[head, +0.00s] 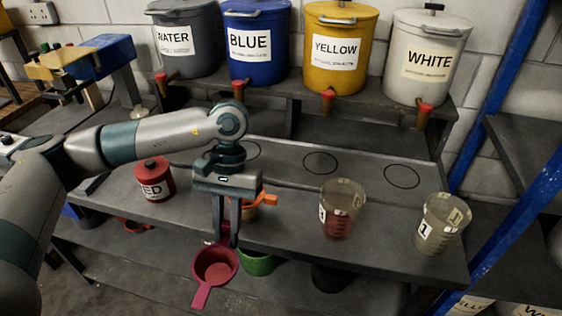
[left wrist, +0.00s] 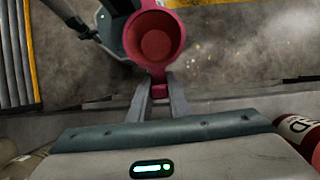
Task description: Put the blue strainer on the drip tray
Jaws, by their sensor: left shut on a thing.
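My left gripper (head: 228,236) is shut on a pink-red cup (head: 216,265) with a flat handle, held in front of the bench's front edge. In the left wrist view, the cup (left wrist: 155,38) shows from above, gripped by a tab on its near side. No blue strainer shows clearly. A small blue thing (head: 74,211) is partly hidden at the lower left, and I cannot tell what it is. A long dark tray (head: 285,158) with ring marks lies below the taps; it may be the drip tray. My right gripper is not in view.
A red can (head: 155,179) and two clear beakers, one with red liquid (head: 339,212) and one at the right (head: 441,224), stand on the bench. A green cup (head: 257,263) is below the front edge. Labelled tapped buckets stand behind. A blue post (head: 495,95) is at right.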

